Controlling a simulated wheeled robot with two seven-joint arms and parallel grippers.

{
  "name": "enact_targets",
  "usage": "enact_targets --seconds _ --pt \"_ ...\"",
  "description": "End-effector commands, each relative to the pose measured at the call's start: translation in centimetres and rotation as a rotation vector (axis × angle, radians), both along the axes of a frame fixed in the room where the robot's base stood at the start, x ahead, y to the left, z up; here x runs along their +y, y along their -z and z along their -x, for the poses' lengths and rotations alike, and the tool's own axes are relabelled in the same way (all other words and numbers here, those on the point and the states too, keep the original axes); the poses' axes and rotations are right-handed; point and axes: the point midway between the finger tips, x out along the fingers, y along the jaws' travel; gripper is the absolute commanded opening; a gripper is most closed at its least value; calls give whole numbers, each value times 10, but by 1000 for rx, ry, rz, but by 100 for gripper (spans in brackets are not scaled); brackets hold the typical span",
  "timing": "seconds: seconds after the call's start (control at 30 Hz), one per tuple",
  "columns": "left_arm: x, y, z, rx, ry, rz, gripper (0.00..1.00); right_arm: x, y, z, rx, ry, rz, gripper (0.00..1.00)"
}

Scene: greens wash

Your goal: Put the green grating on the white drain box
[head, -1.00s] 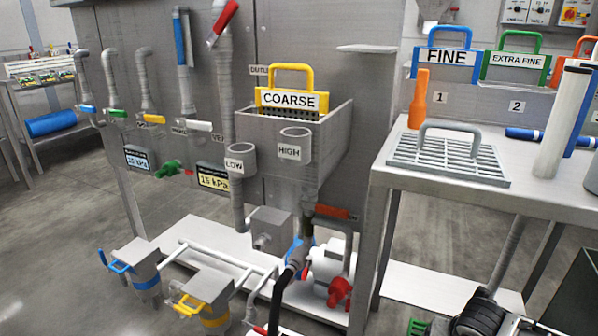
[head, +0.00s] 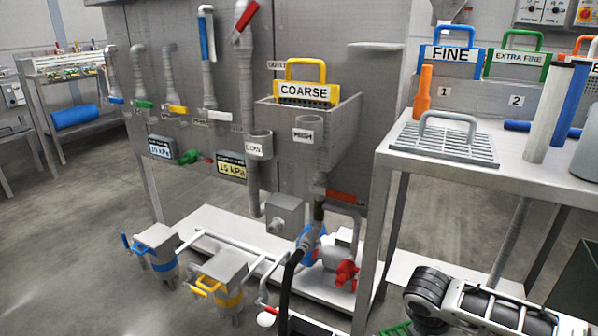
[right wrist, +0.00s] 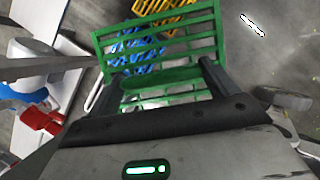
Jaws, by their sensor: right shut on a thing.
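The green grating (right wrist: 158,50) is a slatted panel, held in my right gripper (right wrist: 160,84) in the right wrist view. The dark fingers are closed on its near bar. Its green edge (head: 398,329) also shows at the bottom of the head view, where my right arm comes in low from the right. Blue slats (right wrist: 138,48) and yellow slats (right wrist: 165,12) show through and beyond it; whether they touch it I cannot tell. I cannot make out a white drain box in either view. My left gripper is not in view.
A steel table (head: 470,185) with a grey grating (head: 443,143) stands at the right, above my right arm. A tank with a yellow COARSE screen (head: 305,92) stands mid-view. Floor at left is clear.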

Motion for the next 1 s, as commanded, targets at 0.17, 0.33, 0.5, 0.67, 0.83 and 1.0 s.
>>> enact_targets --seconds 0.17,0.33,0.5,0.67,0.83,1.0 --pt "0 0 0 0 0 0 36 31 -33 -3 -8 423 1 56" --pt "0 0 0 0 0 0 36 53 -69 2 -8 853 1 56" --pt "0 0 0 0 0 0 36 70 -110 12 -9 1276 -3 56" --pt "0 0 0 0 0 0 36 79 -149 22 -9 1617 -5 56" --pt "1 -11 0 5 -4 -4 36 86 -196 34 -6 1892 -4 56" --pt "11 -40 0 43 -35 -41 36 86 -240 39 -5 1881 0 56"
